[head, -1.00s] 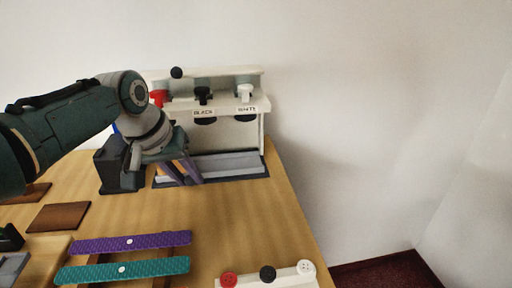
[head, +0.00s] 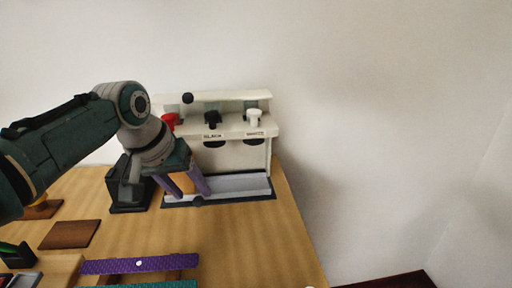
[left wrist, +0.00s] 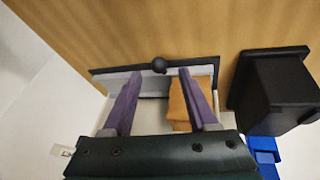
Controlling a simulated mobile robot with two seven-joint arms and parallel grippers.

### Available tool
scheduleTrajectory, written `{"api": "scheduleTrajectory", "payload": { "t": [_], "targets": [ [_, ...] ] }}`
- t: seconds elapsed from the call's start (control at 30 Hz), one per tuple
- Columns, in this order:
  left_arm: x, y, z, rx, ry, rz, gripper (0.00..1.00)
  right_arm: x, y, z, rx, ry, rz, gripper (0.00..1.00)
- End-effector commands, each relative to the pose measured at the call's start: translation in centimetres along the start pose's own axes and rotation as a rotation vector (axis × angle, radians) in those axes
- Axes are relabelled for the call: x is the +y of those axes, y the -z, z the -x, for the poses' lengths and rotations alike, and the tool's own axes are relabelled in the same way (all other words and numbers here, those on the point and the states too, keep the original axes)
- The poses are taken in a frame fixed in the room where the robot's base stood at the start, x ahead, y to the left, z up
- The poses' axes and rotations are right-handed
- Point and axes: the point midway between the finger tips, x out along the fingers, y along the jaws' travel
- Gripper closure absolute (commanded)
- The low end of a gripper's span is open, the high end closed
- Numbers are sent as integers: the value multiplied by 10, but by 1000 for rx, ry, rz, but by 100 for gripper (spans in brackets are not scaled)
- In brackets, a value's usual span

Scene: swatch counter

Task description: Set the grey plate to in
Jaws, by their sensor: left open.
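The grey plate (head: 240,185) lies in the dark-edged base at the foot of the white dispenser; its left part is hidden behind my left gripper. A round black knob (head: 198,201) sits at the base's front edge. My left gripper (head: 190,190) is open, its purple fingers pointing down over the left part of the base. In the left wrist view, the knob (left wrist: 159,65) shows near the line between the open fingertips (left wrist: 160,73), with no visible contact. The plate (left wrist: 115,83) shows there partly behind the fingers. My right gripper is not in view.
The dispenser (head: 240,127) has red, black and white knobs on its shelf. A black bin (head: 126,185) stands close left of my gripper. A brown square (head: 70,234) and a purple strip (head: 140,265) lie nearer. The table right of the strip is clear.

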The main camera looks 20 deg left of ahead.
Motion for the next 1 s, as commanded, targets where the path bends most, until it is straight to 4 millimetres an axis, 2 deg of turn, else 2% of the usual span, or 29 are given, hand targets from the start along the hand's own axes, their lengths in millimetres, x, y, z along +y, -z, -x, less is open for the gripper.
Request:
{"api": "scheduleTrajectory", "payload": {
  "t": [0.03, 0.1, 0.3, 0.4, 1.0],
  "targets": [
    [0, 2, 14, 2, 1, -2, 41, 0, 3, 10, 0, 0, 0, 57],
    [1, 2, 27, 2, 1, -2, 41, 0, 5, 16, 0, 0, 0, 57],
    [0, 1, 56, 3, 1, -1, 41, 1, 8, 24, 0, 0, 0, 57],
    [0, 1, 64, 2, 0, 0, 41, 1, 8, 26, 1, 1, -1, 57],
    [0, -1, 69, 0, 2, -4, 41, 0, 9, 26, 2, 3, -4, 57]
  ]
}}
